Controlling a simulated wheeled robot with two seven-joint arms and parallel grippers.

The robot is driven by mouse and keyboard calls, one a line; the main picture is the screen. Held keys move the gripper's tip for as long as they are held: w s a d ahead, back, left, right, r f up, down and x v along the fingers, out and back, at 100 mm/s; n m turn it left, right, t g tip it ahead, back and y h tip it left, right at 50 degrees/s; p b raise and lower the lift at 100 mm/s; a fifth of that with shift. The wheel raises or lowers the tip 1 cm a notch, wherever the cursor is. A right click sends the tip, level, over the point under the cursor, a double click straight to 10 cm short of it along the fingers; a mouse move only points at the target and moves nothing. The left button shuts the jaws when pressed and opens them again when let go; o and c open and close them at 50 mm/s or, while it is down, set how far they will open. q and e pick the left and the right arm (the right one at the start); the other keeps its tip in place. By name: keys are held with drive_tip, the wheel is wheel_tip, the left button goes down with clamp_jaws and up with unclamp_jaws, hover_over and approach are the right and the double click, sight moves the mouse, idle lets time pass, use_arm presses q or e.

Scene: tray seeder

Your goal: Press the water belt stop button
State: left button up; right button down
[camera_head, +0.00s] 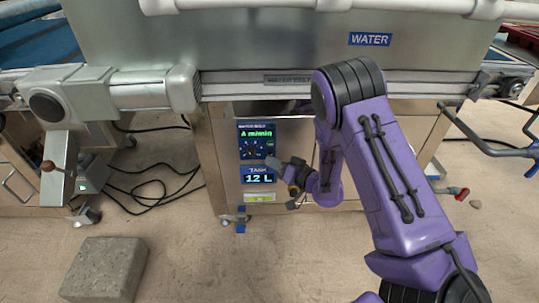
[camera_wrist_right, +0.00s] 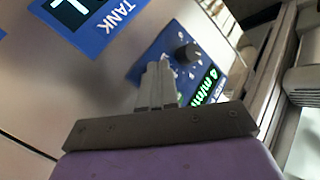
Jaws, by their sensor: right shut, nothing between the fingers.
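The water belt's blue control panel (camera_head: 244,133) is on the front of the steel water unit, with a green speed display and a dial. In the right wrist view the panel (camera_wrist_right: 150,65) shows its black dial (camera_wrist_right: 187,54) just beyond my fingers. My right gripper (camera_head: 270,161) is shut and empty, its tips at the lower right part of the panel. In the right wrist view the closed fingers (camera_wrist_right: 157,80) point at the panel and cover part of it. I cannot make out the stop button or tell whether the fingertips touch the panel. My left gripper is not in view.
Below the panel is a blue TANK display (camera_head: 258,175) reading 12 L. The WATER sign (camera_head: 370,39) is on the steel hood above. A grey block (camera_head: 105,268) lies on the floor at left, near black cables (camera_head: 155,190). A blue-handled lever (camera_head: 508,150) sticks out at right.

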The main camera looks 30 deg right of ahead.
drive_tip(key=shift+s+a, duration=0.2)
drive_tip(key=shift+s, duration=0.15)
drive_tip(key=s+a, duration=0.1)
drive_tip(key=s, duration=0.2)
drive_tip(key=s+a, duration=0.1)
drive_tip(key=shift+s+a, duration=0.15)
drive_tip(key=shift+a, duration=0.15)
idle(0.5)
